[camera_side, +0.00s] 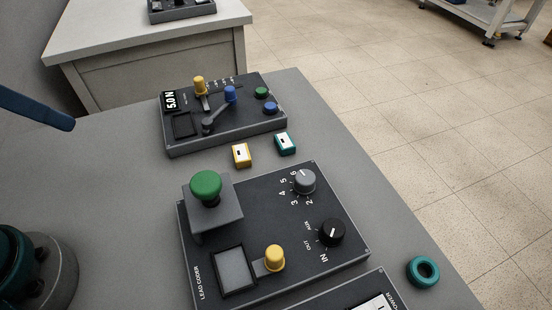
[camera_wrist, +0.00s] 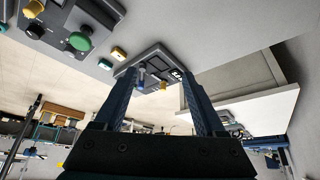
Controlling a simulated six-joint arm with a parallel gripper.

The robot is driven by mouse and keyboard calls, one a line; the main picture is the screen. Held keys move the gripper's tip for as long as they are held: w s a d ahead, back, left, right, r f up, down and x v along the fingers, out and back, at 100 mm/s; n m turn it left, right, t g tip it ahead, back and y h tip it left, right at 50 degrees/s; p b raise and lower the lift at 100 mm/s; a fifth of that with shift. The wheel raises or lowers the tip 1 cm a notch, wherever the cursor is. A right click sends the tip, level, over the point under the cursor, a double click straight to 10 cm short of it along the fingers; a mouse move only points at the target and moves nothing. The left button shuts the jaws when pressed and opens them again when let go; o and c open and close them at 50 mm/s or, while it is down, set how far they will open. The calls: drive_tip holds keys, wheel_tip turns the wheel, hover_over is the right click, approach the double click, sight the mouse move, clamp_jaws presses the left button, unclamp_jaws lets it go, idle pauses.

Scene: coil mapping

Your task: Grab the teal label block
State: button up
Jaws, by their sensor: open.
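The teal label block (camera_side: 286,143) is a small block with a white top and a dark mark. It lies on the grey table just in front of the rear panel, right of a yellow label block (camera_side: 241,154). In the wrist view the teal block (camera_wrist: 118,53) shows at upper left, beyond and left of my fingers. My gripper (camera_wrist: 158,72) is open with nothing between its fingers, and is well away from the block. The gripper's fingers do not show in the side view.
The rear panel (camera_side: 180,138) carries levers and buttons. The larger LEAD CODER panel (camera_side: 215,224) with a green button (camera_side: 205,185) and knobs stands in front of the blocks. A teal ring (camera_side: 423,271) lies near the table's right edge. The table (camera_side: 120,165) left of the panels is clear.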

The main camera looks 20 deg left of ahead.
drive_tip(key=w+a+r+m+t+y, duration=0.2)
drive_tip(key=w+m+t, duration=0.1)
drive_tip(key=w+m, duration=0.35)
drive_tip(key=w+a+r+m+t+y, duration=0.1)
drive_tip(key=w+a+r+m+t, duration=0.15)
drive_tip(key=w+m, duration=0.45)
drive_tip(key=m+g+h, duration=0.2)
drive_tip(key=m+h, duration=1.1)
drive_tip(key=m, duration=1.9)
hover_over(280, 142)
drive_tip(key=s+a, duration=0.4)
wheel_tip(280, 142, down, 5)
wheel_tip(280, 142, down, 19)
drive_tip(key=shift+w+r, duration=0.1)
drive_tip(key=shift+w+d, duration=0.1)
drive_tip(key=shift+x, duration=2.5)
